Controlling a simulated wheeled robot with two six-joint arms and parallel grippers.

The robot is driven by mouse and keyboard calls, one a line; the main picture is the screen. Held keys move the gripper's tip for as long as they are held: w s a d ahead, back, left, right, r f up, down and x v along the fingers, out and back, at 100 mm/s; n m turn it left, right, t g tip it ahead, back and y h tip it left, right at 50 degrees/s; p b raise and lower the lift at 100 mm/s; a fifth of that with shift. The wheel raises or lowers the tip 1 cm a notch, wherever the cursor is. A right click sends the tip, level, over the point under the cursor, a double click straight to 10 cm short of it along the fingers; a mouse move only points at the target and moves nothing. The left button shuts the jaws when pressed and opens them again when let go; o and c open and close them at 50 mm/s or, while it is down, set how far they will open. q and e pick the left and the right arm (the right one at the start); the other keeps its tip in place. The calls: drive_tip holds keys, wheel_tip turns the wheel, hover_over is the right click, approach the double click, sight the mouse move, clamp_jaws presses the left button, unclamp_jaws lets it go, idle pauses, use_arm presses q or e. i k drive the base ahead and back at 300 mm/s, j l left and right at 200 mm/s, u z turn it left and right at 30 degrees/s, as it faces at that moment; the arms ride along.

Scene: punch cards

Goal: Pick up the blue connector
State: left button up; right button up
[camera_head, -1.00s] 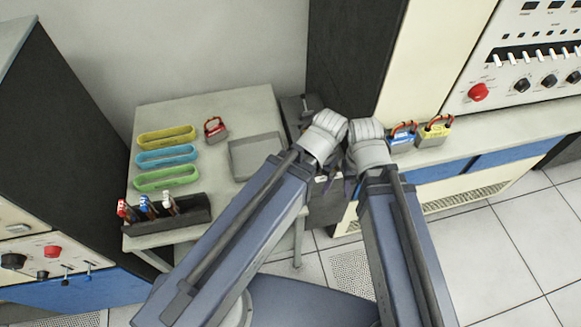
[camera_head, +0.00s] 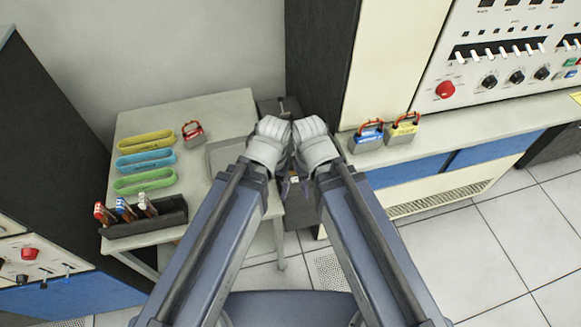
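The blue connector (camera_head: 366,137), a small block with a red looped cable on top, sits upright on the console ledge right of my arms. A yellow connector (camera_head: 404,129) stands just to its right. A red connector (camera_head: 194,134) stands on the table at left. My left gripper (camera_head: 283,188) and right gripper (camera_head: 306,188) hang close together below my wrists at the picture's middle, left of the blue connector and apart from it. My wrists mostly hide both grippers, so their opening cannot be made out.
The table (camera_head: 200,105) holds yellow (camera_head: 146,141), blue (camera_head: 146,160) and green (camera_head: 145,181) oval trays, a grey tray (camera_head: 222,157) and a dark rack (camera_head: 146,222) of handled tools. The console ledge (camera_head: 480,120) is clear right of the yellow connector. A control panel (camera_head: 510,55) rises behind it.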

sight(369, 140)
drive_tip(key=u, duration=1.55)
drive_tip(key=k+l, duration=1)
drive_tip(key=k, duration=0.2)
